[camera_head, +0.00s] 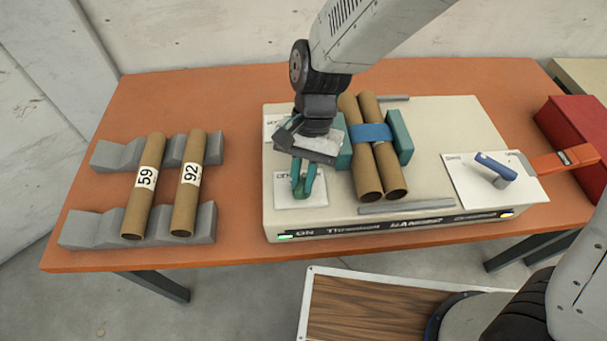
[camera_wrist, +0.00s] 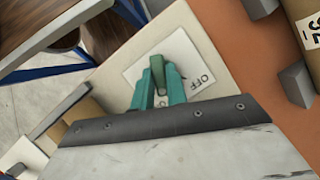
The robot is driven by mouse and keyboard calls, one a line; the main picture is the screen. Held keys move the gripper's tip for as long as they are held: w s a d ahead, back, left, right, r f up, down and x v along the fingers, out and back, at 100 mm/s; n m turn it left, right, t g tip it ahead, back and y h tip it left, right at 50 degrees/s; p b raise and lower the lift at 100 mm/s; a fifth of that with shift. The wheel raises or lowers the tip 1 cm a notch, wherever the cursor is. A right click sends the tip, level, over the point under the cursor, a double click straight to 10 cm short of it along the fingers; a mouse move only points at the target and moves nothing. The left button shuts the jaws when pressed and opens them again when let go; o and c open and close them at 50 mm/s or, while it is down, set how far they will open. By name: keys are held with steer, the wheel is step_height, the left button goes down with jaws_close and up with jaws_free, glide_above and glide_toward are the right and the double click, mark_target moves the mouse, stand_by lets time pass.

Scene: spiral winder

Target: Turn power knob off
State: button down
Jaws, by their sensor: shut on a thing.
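The power knob (camera_wrist: 173,78) is a green handle on a white label plate. "OFF" is readable on the plate (camera_wrist: 190,55) in the wrist view; the other marking is mostly hidden. My gripper (camera_head: 303,190) has teal fingers and points down at the knob at the machine's left end. In the wrist view the fingers (camera_wrist: 160,88) are closed around the knob, one on each side. The machine (camera_head: 440,130) is a cream box with a dark front strip reading "ON" at its left end, beside a lit green lamp (camera_head: 286,237). In the head view my gripper largely hides the knob.
Two cardboard tubes (camera_head: 368,170) with a blue band lie between teal blocks, right of my gripper. A blue lever (camera_head: 495,165) stands on a white plate further right. Tubes 59 (camera_head: 141,200) and 92 (camera_head: 187,200) rest on grey cradles at left. A red box (camera_head: 575,135) is far right.

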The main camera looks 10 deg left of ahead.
steer(key=n+h, duration=0.1)
steer(key=n, duration=0.2)
steer(key=n+h, duration=0.1)
steer(key=n, duration=0.2)
steer(key=shift+a+n+h, duration=0.2)
steer(key=shift+n+h, duration=0.1)
steer(key=n+t+h, duration=0.1)
steer(key=n, duration=0.5)
steer(key=shift+s+a+t+h, duration=0.1)
steer(key=shift+t+h, duration=0.3)
steer(key=c, duration=1.4)
jaws_free()
steer(key=v, duration=0.8)
